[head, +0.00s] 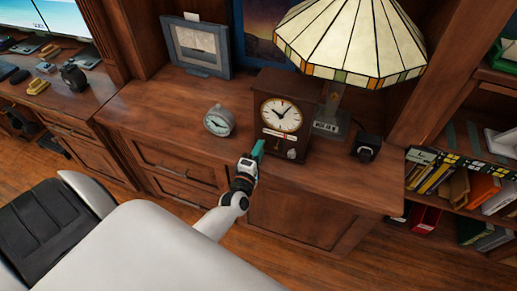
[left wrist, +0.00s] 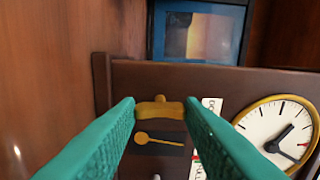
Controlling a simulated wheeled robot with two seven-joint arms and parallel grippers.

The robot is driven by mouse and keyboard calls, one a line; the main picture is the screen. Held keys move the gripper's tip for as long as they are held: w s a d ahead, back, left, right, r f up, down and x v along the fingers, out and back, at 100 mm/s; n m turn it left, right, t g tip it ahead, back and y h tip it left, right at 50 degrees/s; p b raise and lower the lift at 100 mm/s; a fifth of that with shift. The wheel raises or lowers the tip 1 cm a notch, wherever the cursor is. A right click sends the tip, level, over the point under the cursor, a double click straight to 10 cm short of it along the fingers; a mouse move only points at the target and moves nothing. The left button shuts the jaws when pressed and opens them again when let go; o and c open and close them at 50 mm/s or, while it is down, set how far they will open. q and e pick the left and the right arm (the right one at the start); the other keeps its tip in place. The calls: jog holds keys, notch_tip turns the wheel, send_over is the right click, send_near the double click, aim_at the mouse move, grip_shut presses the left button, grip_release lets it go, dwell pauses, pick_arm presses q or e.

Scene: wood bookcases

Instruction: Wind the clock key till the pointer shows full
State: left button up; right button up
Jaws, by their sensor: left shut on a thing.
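The wooden mantel clock (head: 279,105) stands upright on the cabinet top, its round cream dial (head: 281,114) facing me. My left gripper (head: 258,149) is at the lower left of the clock's front. In the left wrist view, the teal fingers of my left gripper (left wrist: 162,108) are shut on the brass key (left wrist: 160,109) at the clock's front. Beside the key is a gold piece with a round end and thin stem (left wrist: 158,139) on a dark plate, possibly the pointer. A white printed strip (left wrist: 211,103) is partly hidden by a finger; its lettering is unreadable. My right gripper is not in view.
A small silver alarm clock (head: 219,120) stands left of the mantel clock. A stained-glass lamp (head: 350,45) stands close behind its right side, with a small black object (head: 366,147) farther right. A picture frame (head: 196,45) is at the back. The cabinet top's left part is clear.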

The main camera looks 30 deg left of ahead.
pick_arm(q)
jog(key=m+p, duration=0.1)
jog(key=m, duration=0.2)
jog(key=shift+m, duration=0.4)
jog(key=m+p, duration=0.1)
jog(key=m, duration=0.2)
jog(key=shift+m, duration=0.3)
jog(key=m+p, duration=0.1)
jog(key=m, duration=0.4)
jog(key=shift+m, duration=0.3)
jog(key=shift+f, duration=0.1)
jog(key=o, duration=1)
jog(key=shift+b+v, duration=0.85)
jog(key=shift+v, duration=5.2)
